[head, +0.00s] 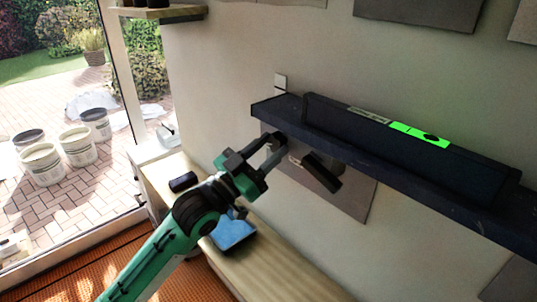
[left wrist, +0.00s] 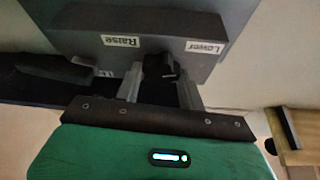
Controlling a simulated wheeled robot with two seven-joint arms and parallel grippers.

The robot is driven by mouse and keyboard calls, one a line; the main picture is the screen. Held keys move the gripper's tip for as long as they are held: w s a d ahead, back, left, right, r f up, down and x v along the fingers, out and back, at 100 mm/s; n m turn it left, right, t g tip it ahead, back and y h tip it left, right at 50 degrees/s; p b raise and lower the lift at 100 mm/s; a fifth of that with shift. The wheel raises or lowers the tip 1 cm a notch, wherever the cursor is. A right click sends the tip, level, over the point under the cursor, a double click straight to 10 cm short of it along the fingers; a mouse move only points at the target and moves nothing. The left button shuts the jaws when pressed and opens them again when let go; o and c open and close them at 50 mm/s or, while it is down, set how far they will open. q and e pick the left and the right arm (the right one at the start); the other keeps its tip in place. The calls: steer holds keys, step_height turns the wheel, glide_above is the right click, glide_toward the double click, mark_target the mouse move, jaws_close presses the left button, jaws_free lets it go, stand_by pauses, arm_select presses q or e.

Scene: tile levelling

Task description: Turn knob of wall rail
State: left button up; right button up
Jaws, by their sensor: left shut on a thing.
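The wall rail (head: 265,110) is a long dark ledge on the wall in the head view. In the left wrist view, a grey housing (left wrist: 75,42) carries the labels "Raise" (left wrist: 121,41) and "Lower" (left wrist: 193,46). A small dark knob (left wrist: 160,66) sits at its lower edge, between the labels. My left gripper (head: 274,150) reaches up under the rail's left end. In the left wrist view its two fingers (left wrist: 158,86) stand either side of the knob, shut on it. The knob is hidden in the head view. My right gripper is not in view.
A wooden bench (head: 285,272) with a blue-topped item (head: 233,230) stands below. Buckets (head: 42,163) stand outside.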

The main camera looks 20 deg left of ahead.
arm_select(q)
steer(key=shift+m, duration=0.4)
steer(key=o, duration=1)
steer(key=shift+c, duration=0.2)
steer(key=shift+a+f, duration=0.1)
steer(key=shift+s+a+f+b, duration=0.15)
steer(key=shift+s+f+b, duration=0.05)
steer(key=shift+s+b, duration=0.15)
steer(key=b+v, duration=0.6)
steer(key=v, duration=0.6)
steer(key=shift+s+a, duration=0.25)
steer(key=shift+a, duration=0.05)
